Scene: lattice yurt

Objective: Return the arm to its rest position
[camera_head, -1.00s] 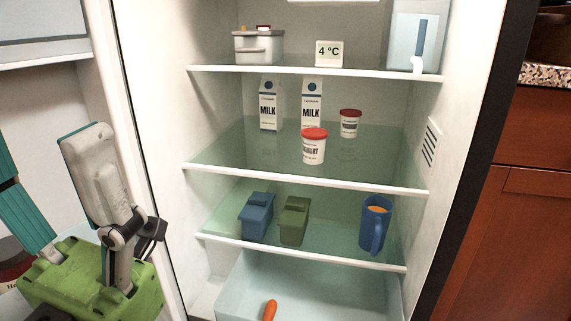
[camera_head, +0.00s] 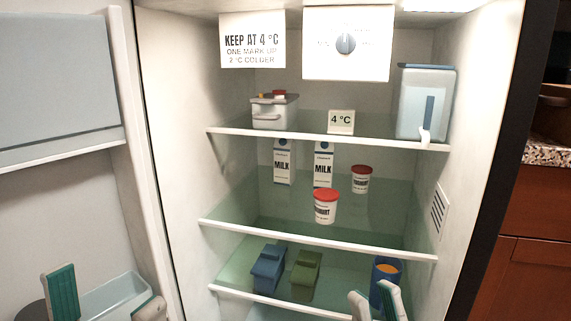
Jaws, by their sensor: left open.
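My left gripper (camera_head: 105,296) is at the bottom left, in front of the inside of the open fridge door. Its two fingers, with teal pads, stand well apart with nothing held between them. Only the finger ends show; the rest of that arm is below the picture. My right gripper (camera_head: 376,302) shows at the bottom, right of centre, as two pale fingertips close together.
The fridge stands open. Its top shelf (camera_head: 370,143) holds a lidded box (camera_head: 270,114) and a water dispenser (camera_head: 423,105). The middle shelf (camera_head: 300,236) holds milk cartons (camera_head: 323,168) and yogurt tubs (camera_head: 325,208). Blue (camera_head: 268,270) and green (camera_head: 305,276) containers stand lower.

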